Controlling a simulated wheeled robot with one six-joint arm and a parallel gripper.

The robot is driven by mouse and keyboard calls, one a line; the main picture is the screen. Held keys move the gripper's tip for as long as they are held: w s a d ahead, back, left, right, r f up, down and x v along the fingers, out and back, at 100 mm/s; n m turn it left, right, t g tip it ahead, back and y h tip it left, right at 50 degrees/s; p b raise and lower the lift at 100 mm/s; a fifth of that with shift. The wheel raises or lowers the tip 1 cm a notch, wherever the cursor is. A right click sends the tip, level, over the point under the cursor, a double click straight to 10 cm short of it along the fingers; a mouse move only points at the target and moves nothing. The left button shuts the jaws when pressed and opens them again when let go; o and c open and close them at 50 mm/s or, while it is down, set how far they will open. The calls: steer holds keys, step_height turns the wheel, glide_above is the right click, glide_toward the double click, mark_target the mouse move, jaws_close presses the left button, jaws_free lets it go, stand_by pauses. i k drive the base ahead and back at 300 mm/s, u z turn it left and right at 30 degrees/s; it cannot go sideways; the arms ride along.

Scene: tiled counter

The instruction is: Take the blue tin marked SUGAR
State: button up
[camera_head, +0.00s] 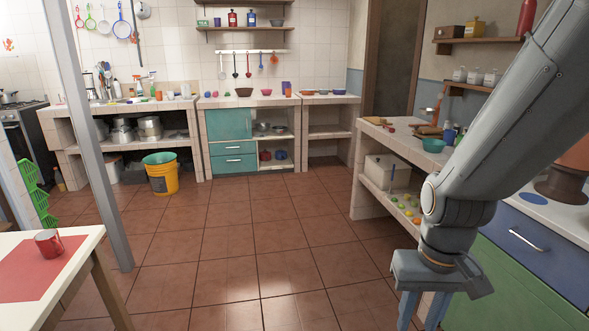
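A small blue tin (251,18) stands on the upper wall shelf (243,28) at the back of the room, just right of a red tin (232,18). Its label is too small to read. My gripper (421,312) hangs at the lower right in the foreground, pointing down, far from the tin. Its two fingers are apart with floor and counter showing between them, and I see nothing held. The fingertips are at or past the lower edge of the picture.
A tiled counter (249,101) with bowls stands below the shelf. A yellow bucket (162,178) stands left of it on the floor. A table with a red mug (48,243) is at the lower left, beside a grey post (88,130). The middle floor (250,235) is clear.

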mark_target(252, 17)
steer(key=u, duration=0.25)
steer(key=i, duration=1.8)
steer(key=u, duration=0.45)
steer(key=i, duration=5.8)
steer(key=z, duration=0.2)
